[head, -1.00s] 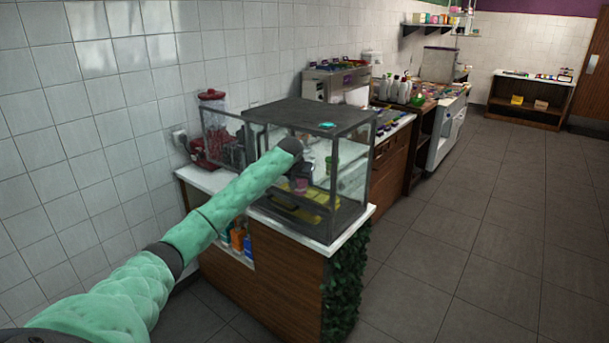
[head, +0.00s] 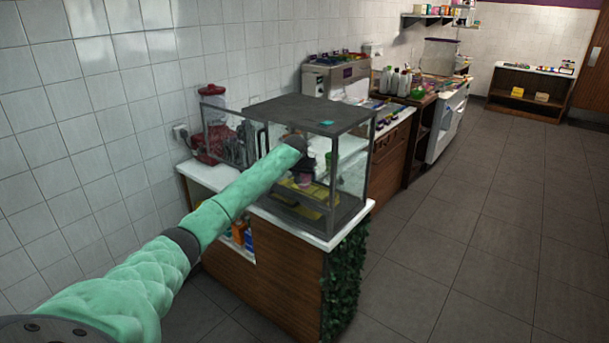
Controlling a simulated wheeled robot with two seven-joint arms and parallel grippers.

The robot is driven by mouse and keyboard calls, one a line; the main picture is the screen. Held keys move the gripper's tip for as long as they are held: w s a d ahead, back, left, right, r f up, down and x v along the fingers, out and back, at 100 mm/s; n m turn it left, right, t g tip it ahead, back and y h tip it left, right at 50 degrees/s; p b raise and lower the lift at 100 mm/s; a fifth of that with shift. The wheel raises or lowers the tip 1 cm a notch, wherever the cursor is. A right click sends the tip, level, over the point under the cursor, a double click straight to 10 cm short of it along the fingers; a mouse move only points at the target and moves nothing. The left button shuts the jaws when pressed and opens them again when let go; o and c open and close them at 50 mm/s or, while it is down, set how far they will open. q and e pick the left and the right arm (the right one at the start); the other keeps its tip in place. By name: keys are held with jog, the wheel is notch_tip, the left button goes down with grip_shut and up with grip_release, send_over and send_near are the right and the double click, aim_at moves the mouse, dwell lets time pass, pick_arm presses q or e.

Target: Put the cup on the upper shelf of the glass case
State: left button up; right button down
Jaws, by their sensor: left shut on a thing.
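The glass case (head: 311,112) stands on the white-topped counter, with a dark top and frame and clear panes. My left arm reaches across to its open-looking front, and my left gripper (head: 305,166) is inside or just at that front. It is shut on a small pinkish cup (head: 303,180), mostly hidden by the gripper and very small here. The cup is above the yellow items on the case's floor; I cannot tell whether it touches a shelf. The upper shelf (head: 347,147) shows as a pale edge behind the gripper. My right gripper is out of view.
A red blender (head: 211,125) stands left of the case by the tiled wall. Leafy greenery (head: 344,283) covers the counter's end. The floor to the right is clear.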

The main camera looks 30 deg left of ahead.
pick_arm(q)
jog(key=o, duration=1.1)
jog(key=shift+c, duration=0.2)
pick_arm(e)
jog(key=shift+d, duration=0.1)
pick_arm(q)
jog(key=shift+s+d+r+b, duration=0.1)
jog(key=shift+s+r+b, duration=0.2)
jog(key=shift+r, duration=0.15)
jog(key=b+v, duration=0.3)
jog(key=v, duration=0.8)
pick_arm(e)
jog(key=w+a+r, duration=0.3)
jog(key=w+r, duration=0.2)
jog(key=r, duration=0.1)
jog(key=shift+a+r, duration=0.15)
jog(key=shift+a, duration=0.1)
pick_arm(q)
jog(key=shift+w, duration=0.1)
